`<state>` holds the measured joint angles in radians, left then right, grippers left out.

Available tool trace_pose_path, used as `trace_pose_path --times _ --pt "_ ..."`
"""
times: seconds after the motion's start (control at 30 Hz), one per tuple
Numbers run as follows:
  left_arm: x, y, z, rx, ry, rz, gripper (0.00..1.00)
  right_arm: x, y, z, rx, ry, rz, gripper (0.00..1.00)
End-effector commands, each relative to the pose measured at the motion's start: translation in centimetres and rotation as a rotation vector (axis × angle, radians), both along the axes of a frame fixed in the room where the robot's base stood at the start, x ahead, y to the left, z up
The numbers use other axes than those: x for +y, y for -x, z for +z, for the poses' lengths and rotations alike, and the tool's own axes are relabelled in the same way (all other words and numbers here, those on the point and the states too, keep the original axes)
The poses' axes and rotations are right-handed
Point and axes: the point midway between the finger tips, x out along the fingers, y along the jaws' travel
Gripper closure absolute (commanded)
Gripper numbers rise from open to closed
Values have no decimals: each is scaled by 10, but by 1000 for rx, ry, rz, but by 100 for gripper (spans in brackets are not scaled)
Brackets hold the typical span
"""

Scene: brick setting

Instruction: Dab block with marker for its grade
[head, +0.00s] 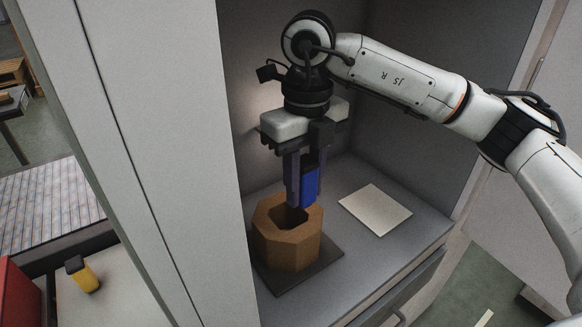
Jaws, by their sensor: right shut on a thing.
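The block (288,246) is a brown, many-sided piece with a dark opening in its top. It sits on a dark flat pad (325,259) inside a grey cabinet. My right gripper (302,190) points down over the block and is shut on a blue marker (310,186). The marker's lower end is at the block's top, near the opening; whether it touches cannot be told. A yellow marker with a black cap (83,274) stands on a pale surface at the lower left. My left gripper is not in view.
A cream flat card (375,209) lies on the cabinet floor right of the block. The cabinet's side panel (150,150) stands between the block and the yellow marker. A red object (18,295) is at the lower left edge.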

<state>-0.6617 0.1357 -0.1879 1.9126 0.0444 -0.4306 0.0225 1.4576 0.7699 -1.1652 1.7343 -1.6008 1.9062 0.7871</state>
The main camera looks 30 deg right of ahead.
Motion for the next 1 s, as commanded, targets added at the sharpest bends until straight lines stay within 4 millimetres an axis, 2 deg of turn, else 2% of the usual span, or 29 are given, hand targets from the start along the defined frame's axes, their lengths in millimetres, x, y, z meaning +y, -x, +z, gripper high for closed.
trace_pose_path --times 0.2,0.33,0.63,1.0 --pt "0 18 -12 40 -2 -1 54 0 0 -11 1 1 1 86" --pt "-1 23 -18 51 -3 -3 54 -1 1 -23 2 1 1 86" --pt "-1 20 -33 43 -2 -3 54 -1 1 -55 0 0 1 86" --pt "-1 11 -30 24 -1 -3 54 0 1 -60 0 0 1 86"
